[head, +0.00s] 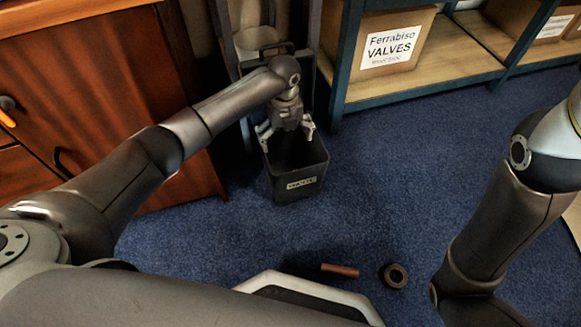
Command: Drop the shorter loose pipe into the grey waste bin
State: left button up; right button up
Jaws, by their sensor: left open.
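The grey waste bin (308,170) stands upright on the blue carpet, with a small label on its front. Its inside is dark, and I cannot make out what is in it. My left gripper (288,138) hangs over the bin mouth, pointing down, with its fingers spread and nothing visible between them. A short copper-coloured pipe (340,270) lies on the carpet nearer to me, well apart from the gripper. No other pipe shows to compare its length. My right arm is at the right side, but its gripper is outside the view.
A dark ring (394,275) lies on the carpet to the right of the pipe. A wooden cabinet (110,95) stands at the left. A shelf unit (420,82) with cardboard boxes, one labelled Ferrabiso Valves (392,45), stands behind. Carpet between the bin and the right arm is clear.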

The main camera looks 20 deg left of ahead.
pick_arm(q)
jog(key=shift+r, duration=0.1)
notch_tip(320, 180, up, 7)
jog(key=shift+r, duration=0.15)
dwell(0.6)
